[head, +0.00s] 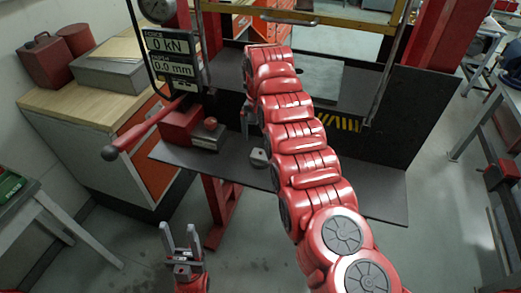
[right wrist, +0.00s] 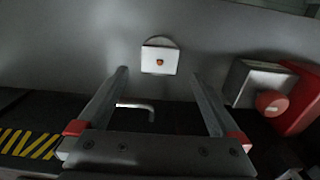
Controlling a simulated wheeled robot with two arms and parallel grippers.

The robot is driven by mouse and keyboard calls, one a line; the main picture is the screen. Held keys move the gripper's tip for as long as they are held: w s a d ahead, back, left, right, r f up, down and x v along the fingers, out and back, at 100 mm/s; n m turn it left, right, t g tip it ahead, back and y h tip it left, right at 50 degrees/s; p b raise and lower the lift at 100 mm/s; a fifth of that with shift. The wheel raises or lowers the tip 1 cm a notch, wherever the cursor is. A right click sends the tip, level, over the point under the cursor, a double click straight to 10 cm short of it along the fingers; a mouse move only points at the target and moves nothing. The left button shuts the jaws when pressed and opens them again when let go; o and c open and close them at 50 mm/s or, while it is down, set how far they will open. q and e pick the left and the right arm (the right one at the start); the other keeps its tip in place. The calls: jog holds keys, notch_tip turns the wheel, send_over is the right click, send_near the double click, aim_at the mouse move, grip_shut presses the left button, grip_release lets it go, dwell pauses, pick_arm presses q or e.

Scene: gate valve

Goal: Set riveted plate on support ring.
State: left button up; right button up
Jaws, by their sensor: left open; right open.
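A small pale square plate with a copper-coloured rivet (right wrist: 160,66) shows in the right wrist view, between and beyond my right gripper's fingertips (right wrist: 160,80). The curved rim of a round ring (right wrist: 160,39) shows just behind the plate's far edge. I cannot tell whether the plate rests on it. In the head view a small grey piece (head: 259,158) on the press table is probably the same spot. My right gripper (head: 248,118) is mostly hidden by my arm, open and empty, apart from the plate. My left gripper (head: 180,228) is open and empty at the lower left.
The dark press table (head: 370,195) holds a red pump unit (head: 183,125) with a long lever (head: 140,132) at left. A bent hex key (right wrist: 136,107) lies near the plate. Yellow-black stripes (head: 340,122) mark the back. The table's right front is clear.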

aim_at(261, 152)
notch_tip(261, 152, up, 6)
jog(key=p, duration=0.3)
jog(key=shift+r, duration=0.15)
dwell(0.3)
